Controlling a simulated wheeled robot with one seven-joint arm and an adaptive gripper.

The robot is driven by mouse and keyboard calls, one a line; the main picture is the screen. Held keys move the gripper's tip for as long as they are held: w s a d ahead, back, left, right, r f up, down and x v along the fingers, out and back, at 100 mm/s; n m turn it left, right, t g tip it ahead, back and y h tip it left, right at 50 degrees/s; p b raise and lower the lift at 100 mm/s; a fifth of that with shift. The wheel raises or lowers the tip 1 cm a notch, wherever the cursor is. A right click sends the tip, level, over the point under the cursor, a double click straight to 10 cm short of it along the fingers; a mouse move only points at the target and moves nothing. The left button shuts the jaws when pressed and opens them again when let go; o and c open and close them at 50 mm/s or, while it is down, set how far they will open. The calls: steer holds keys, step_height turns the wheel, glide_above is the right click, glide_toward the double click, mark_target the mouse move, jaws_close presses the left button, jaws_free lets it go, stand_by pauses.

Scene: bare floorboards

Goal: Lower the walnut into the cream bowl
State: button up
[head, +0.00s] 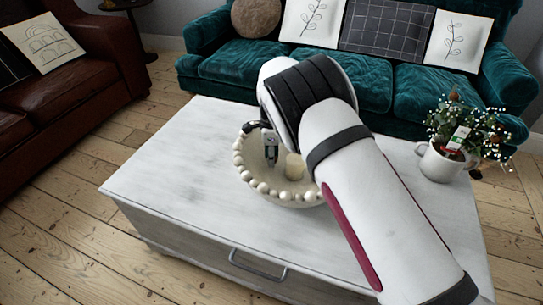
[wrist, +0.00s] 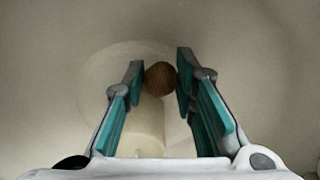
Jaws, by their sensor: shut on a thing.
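The cream bowl (head: 247,177), with a rim of large round beads, stands on the white table. Its pale inside (wrist: 60,60) fills the wrist view. My gripper (head: 270,160) reaches down inside the bowl's rim in the head view. In the wrist view my gripper (wrist: 159,76) is shut on the brown, round walnut (wrist: 160,80), held between its two fingertips over the bowl's floor. Whether the walnut touches the floor I cannot tell. The walnut is not discernible in the head view, and my arm hides the bowl's far right side.
A cream, candle-like cylinder (head: 295,168) stands in the bowl close to my gripper; it also shows below the walnut in the wrist view (wrist: 146,128). A potted plant (head: 440,163) stands at the table's right. The table's left part (head: 170,170) is clear.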

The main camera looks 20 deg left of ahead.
steer(key=shift+f+b, duration=0.3)
steer(key=shift+f, duration=0.3)
stand_by(0.4)
steer(key=o, duration=0.8)
steer(key=shift+o, duration=0.2)
steer(key=shift+r, duration=0.15)
